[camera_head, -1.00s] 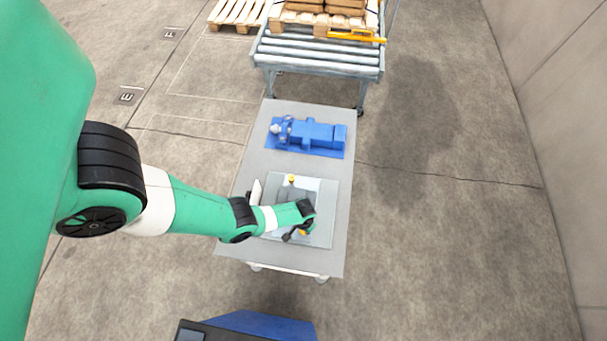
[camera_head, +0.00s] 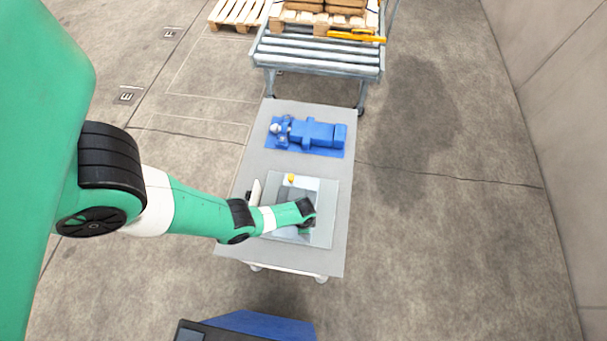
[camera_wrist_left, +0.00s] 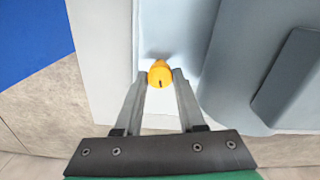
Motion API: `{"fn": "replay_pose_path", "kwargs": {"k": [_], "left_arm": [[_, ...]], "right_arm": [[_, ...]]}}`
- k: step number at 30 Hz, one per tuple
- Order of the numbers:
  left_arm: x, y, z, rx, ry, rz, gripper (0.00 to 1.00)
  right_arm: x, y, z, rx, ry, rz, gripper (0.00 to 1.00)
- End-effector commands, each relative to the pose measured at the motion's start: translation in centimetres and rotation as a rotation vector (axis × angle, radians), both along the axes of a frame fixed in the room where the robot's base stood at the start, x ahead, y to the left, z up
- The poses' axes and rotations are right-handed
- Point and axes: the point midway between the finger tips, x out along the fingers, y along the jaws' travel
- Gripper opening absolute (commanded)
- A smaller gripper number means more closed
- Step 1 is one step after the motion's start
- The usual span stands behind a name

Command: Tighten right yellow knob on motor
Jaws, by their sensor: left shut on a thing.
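The grey motor (camera_head: 284,197) lies on a light grey plate (camera_head: 325,210) on the cart, partly covered by my left arm. One yellow knob (camera_head: 291,178) shows at its far end in the head view. Another yellow knob (camera_wrist_left: 159,73) is between the fingertips of my left gripper (camera_wrist_left: 160,78) in the left wrist view. The fingers are shut on it, one on each side, and a dark slot shows on its face. In the head view this near knob and the fingertips are hidden under my wrist. My right gripper is in neither view.
A blue motor (camera_head: 315,133) on a blue plate occupies the far half of the cart top (camera_head: 258,155). A roller conveyor (camera_head: 320,57) with a loaded pallet stands beyond. A blue and black object (camera_head: 250,327) is at the bottom edge. Floor to the right is clear.

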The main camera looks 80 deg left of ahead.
Motion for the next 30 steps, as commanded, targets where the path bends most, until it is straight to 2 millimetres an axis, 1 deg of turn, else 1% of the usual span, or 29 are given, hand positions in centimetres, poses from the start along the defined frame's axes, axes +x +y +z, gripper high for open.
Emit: {"fn": "replay_pose_path", "kwargs": {"k": [4, 10, 25, 26, 30], "left_arm": [[-0.02, 0.01, -0.06, 0.001, -0.001, -0.076, 0.00], [-0.02, 0.01, -0.07, 0.001, 0.000, -0.136, 0.00], [-0.03, 0.01, -0.08, 0.001, 0.000, -0.154, 0.00], [-0.03, 0.00, -0.08, 0.001, 0.000, -0.154, 0.42], [-0.03, 0.00, -0.06, 0.000, 0.000, -0.153, 0.68]], "right_arm": [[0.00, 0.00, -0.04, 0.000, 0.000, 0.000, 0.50], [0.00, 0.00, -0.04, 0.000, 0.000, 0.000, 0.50], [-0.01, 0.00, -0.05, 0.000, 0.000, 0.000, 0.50], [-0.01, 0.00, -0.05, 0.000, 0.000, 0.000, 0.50], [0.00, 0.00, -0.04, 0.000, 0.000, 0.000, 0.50]]}}
